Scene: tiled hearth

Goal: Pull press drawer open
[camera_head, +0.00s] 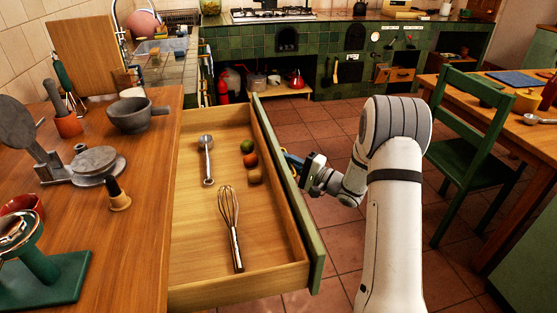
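The wooden drawer (190,250) with a green front (287,185) stands far out from the wooden counter on the left. Inside it lie a whisk (229,215), a metal scoop (207,158) and several small round or blocky items, one green (247,146) and one orange-red (250,160). A grey metal press (95,163) sits on the counter above. My gripper (291,160) is at the outer face of the drawer front, near its middle. The drawer front's outer face and any handle are hidden, and I cannot see whether the fingers are closed on anything.
The wooden counter (140,230) holds a dark bowl (130,116), a utensil pot (68,124) and a green-based device (40,275). A green chair (470,160) and a wooden table (500,118) stand at right. Tiled floor (335,240) lies between drawer and chair.

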